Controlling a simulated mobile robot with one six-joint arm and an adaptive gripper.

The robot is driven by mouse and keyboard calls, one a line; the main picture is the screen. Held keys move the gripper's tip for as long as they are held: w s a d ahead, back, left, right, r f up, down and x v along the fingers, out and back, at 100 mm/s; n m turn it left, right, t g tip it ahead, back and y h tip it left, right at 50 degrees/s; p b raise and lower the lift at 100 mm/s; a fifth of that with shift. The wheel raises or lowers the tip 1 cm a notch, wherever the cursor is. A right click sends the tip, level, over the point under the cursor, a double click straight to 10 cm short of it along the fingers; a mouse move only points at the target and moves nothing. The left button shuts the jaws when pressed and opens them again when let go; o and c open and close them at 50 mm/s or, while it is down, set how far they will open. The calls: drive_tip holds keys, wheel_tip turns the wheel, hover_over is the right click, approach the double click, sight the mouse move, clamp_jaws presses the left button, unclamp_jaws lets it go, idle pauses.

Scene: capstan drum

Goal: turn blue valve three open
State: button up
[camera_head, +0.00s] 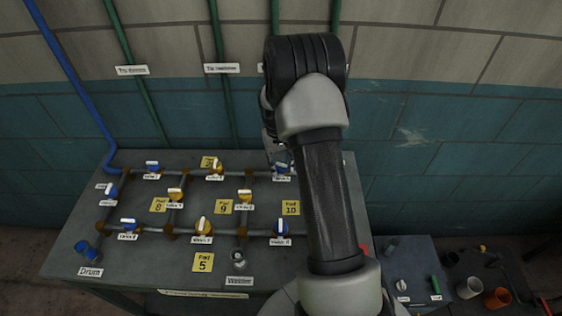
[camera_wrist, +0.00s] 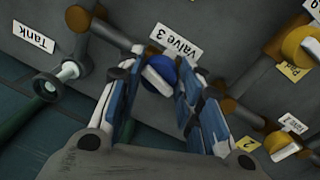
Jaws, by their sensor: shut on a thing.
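Blue valve three (camera_wrist: 162,72) sits on a grey pipe beside an upside-down "Valve 3" label (camera_wrist: 172,38) in the wrist view. It has a blue body and a white handle. My gripper (camera_wrist: 160,82) is shut on the valve, with its blue-padded fingers on either side of the handle. In the head view the valve (camera_head: 282,168) is at the back right of the pipe panel, partly hidden by my arm. My gripper (camera_head: 272,152) is mostly hidden there too.
Other blue and yellow valves stand on the pipe panel (camera_head: 130,262), including a yellow one (camera_wrist: 302,45) near my gripper. A "Tank" label (camera_wrist: 33,37) and a pipe end (camera_wrist: 46,88) are at left in the wrist view. A side table (camera_head: 418,260) stands at right.

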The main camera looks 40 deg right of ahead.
sight(279, 168)
drive_tip(key=shift+n+p, duration=0.35)
drive_tip(key=shift+n, duration=1.25)
drive_tip(key=o, duration=1.1)
drive_tip(key=shift+c, duration=0.2)
wheel_tip(279, 168, up, 12)
drive_tip(key=shift+a, duration=0.4)
drive_tip(key=shift+f, duration=0.1)
